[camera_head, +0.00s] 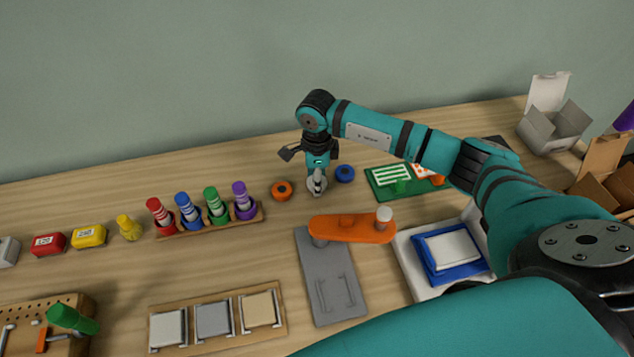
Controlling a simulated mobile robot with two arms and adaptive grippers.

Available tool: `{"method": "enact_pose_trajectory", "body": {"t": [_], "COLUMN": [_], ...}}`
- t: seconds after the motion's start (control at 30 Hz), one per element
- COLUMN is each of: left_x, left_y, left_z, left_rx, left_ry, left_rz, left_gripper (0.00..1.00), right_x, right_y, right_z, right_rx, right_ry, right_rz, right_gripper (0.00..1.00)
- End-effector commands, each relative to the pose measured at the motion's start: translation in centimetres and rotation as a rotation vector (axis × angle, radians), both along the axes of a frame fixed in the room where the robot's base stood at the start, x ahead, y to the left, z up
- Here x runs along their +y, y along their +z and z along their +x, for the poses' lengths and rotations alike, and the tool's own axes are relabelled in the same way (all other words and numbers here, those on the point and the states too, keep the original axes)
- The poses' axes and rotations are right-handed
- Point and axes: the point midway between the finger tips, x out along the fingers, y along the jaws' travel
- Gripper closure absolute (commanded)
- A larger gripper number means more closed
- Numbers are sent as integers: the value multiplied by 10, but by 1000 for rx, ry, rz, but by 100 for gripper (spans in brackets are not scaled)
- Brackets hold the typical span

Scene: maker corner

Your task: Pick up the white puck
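The white puck (311,188) sits on the wooden table between an orange puck (282,190) and a blue puck (344,173). It is mostly covered by my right gripper (317,186), which points straight down at it from the arm coming in from the right. The fingertips are at the puck, but they are too small and overlapped to tell whether they are open or shut on it. My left gripper is not in view.
A rack (215,224) of colored pegs stands to the left. An orange bar (345,229) on a grey plate (328,280) lies in front. A green board (380,182) is to the right, near a white tray (408,262). Bare table lies behind the pucks.

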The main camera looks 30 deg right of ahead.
Motion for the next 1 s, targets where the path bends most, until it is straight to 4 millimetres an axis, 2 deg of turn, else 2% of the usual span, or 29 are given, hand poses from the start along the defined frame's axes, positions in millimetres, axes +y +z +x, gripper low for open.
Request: {"method": "enact_pose_trajectory", "body": {"t": [0.37, 0.53, 0.67, 0.83, 1.0], "left_x": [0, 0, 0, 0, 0], "left_y": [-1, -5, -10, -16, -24], "left_z": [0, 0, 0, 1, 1], "left_rx": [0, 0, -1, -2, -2], "left_ry": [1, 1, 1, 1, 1], "left_rz": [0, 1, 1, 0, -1], "left_gripper": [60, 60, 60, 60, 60], "right_x": [0, 0, -1, 30, 71], "right_y": [3, 15, 33, 36, 41], "right_z": [0, 1, 1, -17, -40], "right_rx": [-1, -4, -5, -1, -3], "right_ry": [0, 0, 0, 8, 9], "right_rz": [0, 1, 0, 2, 3], "right_gripper": [82, 82, 82, 82, 82]}}
